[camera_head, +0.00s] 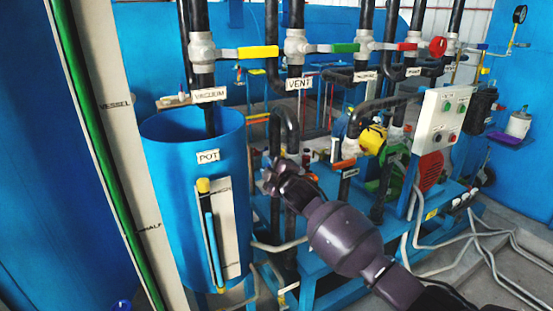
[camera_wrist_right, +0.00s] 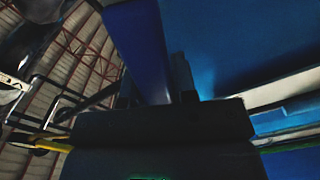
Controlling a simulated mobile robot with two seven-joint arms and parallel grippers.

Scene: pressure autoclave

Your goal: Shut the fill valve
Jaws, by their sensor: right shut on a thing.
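My right gripper (camera_head: 276,180) reaches in from the lower right, just right of the blue pot (camera_head: 168,205), in front of dark pipework. In the right wrist view a blue bar (camera_wrist_right: 140,45) runs down to the dark gripper, which is shut on it. The gripper's hand hides the bar in the head view, so I cannot tell its angle there. No readable label names the fill valve. My left gripper is not in view.
Valves with yellow (camera_head: 258,52), green (camera_head: 345,48) and red (camera_head: 407,46) levers line the upper pipes. A control box (camera_head: 442,118) and a yellow part (camera_head: 373,140) stand right of my gripper. A gauge strip (camera_head: 215,235) is on the pot. Hoses (camera_head: 480,235) lie on the floor.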

